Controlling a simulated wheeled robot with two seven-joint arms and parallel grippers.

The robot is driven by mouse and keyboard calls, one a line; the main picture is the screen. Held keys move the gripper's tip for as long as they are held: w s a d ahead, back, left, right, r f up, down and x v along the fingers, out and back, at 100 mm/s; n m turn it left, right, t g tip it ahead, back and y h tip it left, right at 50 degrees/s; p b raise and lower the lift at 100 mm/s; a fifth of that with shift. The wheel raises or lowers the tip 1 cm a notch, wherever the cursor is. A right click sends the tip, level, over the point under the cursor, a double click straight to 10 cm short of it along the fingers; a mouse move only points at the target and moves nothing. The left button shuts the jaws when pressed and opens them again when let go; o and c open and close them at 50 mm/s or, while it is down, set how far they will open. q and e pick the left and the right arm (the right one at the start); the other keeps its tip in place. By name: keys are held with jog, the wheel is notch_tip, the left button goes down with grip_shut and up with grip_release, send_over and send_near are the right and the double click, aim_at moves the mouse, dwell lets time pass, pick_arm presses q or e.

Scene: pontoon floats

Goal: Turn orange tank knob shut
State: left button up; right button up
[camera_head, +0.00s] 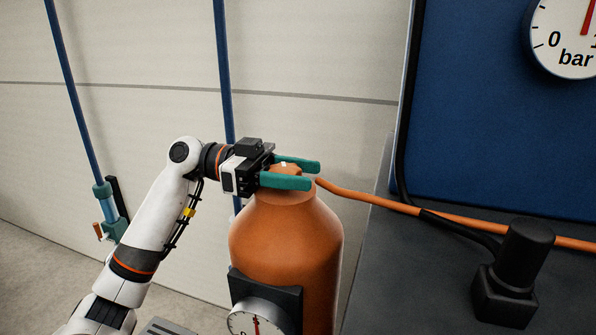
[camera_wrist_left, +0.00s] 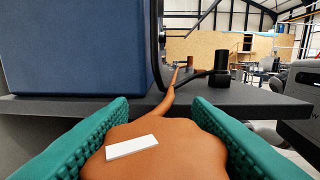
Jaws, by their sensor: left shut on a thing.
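The orange tank (camera_head: 287,240) stands upright at the middle of the head view, left of the dark bench. Its orange knob (camera_head: 285,169) is on top. My left gripper (camera_head: 302,174) reaches the knob from the left, with one green finger on each side of it. The left wrist view shows the lobed knob (camera_wrist_left: 165,158) between the two green fingers, with a white mark (camera_wrist_left: 132,146) on its top. The gripper is shut on the knob. Parts of the knob are hidden by the fingers. My right gripper is not in view.
An orange hose (camera_head: 365,199) runs from the tank top across the dark bench (camera_head: 400,280). A black knobbed block (camera_head: 515,270) stands on the bench. A blue panel (camera_head: 500,120) with a bar gauge (camera_head: 570,38) rises behind. A small gauge (camera_head: 257,320) is on the tank's front.

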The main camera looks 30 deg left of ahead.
pick_arm(q)
jog(key=shift+r+m+g, duration=0.1)
jog(key=shift+m+g, duration=0.7)
jog(key=shift+g, duration=0.4)
jog(key=shift+s+m+g+h, duration=0.25)
jog(key=shift+m+g, duration=0.35)
jog(key=shift+g, duration=0.4)
jog(key=shift+s+m+g+p, duration=0.15)
jog(key=shift+m+g+p, duration=0.25)
jog(key=shift+m+g, duration=0.9)
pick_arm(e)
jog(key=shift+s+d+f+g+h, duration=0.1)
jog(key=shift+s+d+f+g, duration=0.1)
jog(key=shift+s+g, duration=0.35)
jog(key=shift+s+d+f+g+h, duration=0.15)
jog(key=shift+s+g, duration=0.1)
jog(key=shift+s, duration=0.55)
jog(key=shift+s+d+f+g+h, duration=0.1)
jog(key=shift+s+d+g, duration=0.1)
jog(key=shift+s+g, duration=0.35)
pick_arm(q)
jog(key=shift+g, duration=0.6)
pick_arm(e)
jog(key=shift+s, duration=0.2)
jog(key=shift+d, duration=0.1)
pick_arm(q)
jog(key=o, duration=1)
jog(key=shift+a, duration=0.1)
